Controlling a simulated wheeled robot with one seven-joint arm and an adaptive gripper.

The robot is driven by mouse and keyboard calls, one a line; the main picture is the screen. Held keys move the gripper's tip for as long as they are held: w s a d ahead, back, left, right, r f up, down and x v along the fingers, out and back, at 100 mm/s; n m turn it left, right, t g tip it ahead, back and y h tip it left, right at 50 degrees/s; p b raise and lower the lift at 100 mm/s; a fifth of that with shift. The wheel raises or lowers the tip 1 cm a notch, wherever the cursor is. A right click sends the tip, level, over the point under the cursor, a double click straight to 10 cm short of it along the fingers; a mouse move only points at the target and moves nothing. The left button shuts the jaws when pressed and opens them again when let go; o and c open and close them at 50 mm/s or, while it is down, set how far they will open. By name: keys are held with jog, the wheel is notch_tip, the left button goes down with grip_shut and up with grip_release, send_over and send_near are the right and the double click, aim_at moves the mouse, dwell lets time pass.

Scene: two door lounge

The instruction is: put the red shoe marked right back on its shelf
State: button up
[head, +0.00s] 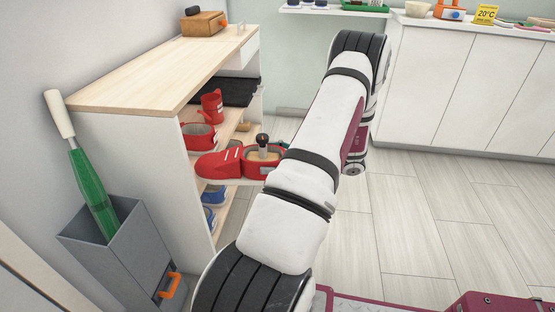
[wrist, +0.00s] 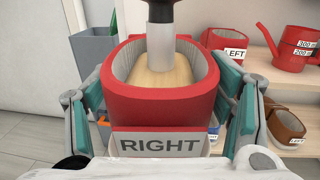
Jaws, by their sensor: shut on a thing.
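The red shoe marked RIGHT (head: 222,165) is held level in the air just outside the open front of the shelf unit (head: 170,75), toe toward the unit. A shoe tree with a dark knob (head: 263,139) stands in its opening. In the wrist view the shoe's heel (wrist: 165,105) faces me with the RIGHT label. My gripper (wrist: 166,88) is shut around the heel, one teal-padded finger on each side. The matching red shoe marked LEFT (wrist: 222,40) sits on a shelf inside; it also shows in the head view (head: 197,136). The space beside it is partly hidden.
A red watering can (head: 211,105) stands on the shelf beyond the left shoe. Blue shoes (head: 214,196) and a brown shoe marked LEFT (wrist: 286,125) are lower. A grey bin (head: 120,255) with a green-and-white object stands by the unit's near side. The floor at right is clear.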

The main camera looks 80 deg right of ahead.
aim_at(208, 156)
jog(key=shift+w+a+f+b, duration=0.3)
jog(key=shift+w+b, duration=0.1)
jog(key=shift+w, duration=3.1)
jog(key=shift+w+a+f+b, duration=0.25)
jog(key=shift+w+b, duration=0.2)
jog(key=shift+w, duration=3)
jog(key=shift+w+a+f+b, duration=0.2)
jog(key=shift+w+a+b, duration=0.15)
jog(key=shift+w, duration=3.15)
jog(key=shift+w+a+f+b, duration=0.15)
jog(key=shift+w+f, duration=0.25)
jog(key=shift+w, duration=0.7)
jog(key=shift+w+d+f+b, duration=0.15)
jog(key=shift+w+f, duration=0.25)
jog(key=shift+w, duration=0.65)
jog(key=shift+a, duration=0.1)
jog(key=o, duration=1.6)
jog(key=shift+o, duration=0.2)
jog(key=shift+f, duration=0.1)
jog(key=s, duration=0.4)
jog(key=s+d, duration=0.1)
jog(key=s, duration=0.3)
jog(key=s+d, duration=0.1)
jog(key=s, duration=0.2)
jog(key=shift+s+d, duration=0.1)
jog(key=shift+s, duration=0.3)
